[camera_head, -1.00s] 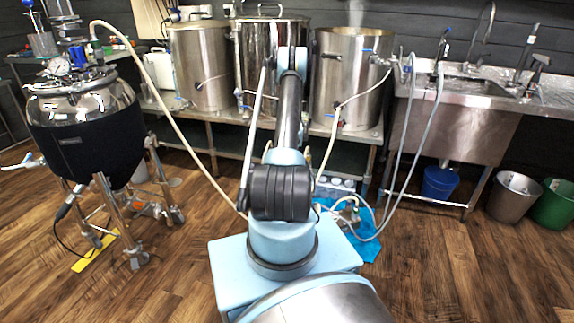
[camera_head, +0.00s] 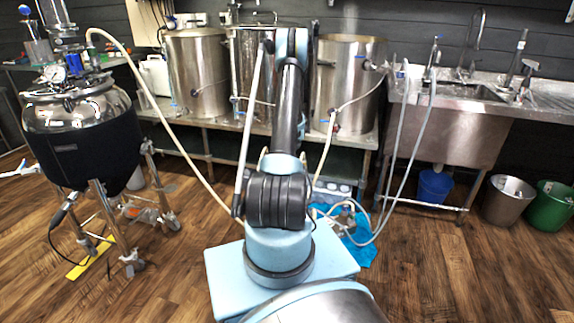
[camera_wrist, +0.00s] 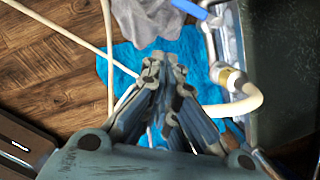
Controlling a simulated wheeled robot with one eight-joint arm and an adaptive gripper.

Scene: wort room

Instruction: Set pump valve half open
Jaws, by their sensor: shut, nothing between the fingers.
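A blue valve lever (camera_wrist: 190,8) shows at the top edge of the wrist view, partly cut off, beside metal pipework (camera_wrist: 212,40). Its exact angle to the pipe is hard to tell. In the head view the metal pump fittings (camera_head: 346,212) sit low on a blue cloth (camera_head: 362,250), right of my arm; the lever is too small to make out there. My gripper (camera_wrist: 164,64) is shut and empty, over the blue cloth in the wrist view. It lies below and left of the lever in the picture, apart from it. In the head view my arm hides the gripper.
A pale hose (camera_wrist: 240,106) curves from a fitting right of my gripper. Kettles (camera_head: 345,85) stand on a metal bench behind. Hoses hang by the sink (camera_head: 470,92); a jacketed tank (camera_head: 85,150) stands left. Wooden floor (camera_head: 430,270) is clear at right front.

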